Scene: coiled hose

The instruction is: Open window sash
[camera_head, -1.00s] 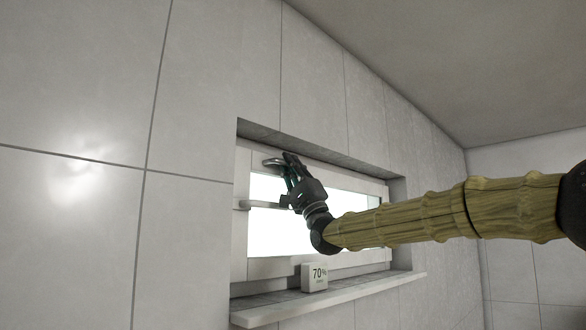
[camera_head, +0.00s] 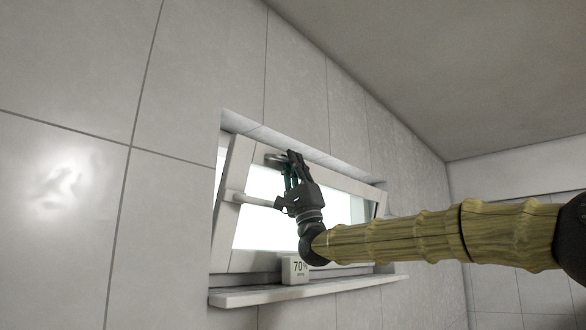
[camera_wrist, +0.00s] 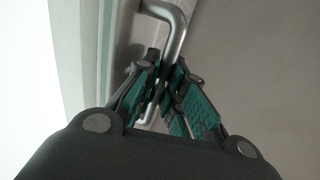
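The window sash (camera_head: 228,200) is white-framed with a bright pane. It stands tilted, its top leaning into the room away from the wall opening. The fingertips partly hide the bar. The sash frame (camera_wrist: 95,60) lies left of the fingers there.
The tiled wall (camera_head: 75,190) surrounds the window recess. The wall left of the window is bare.

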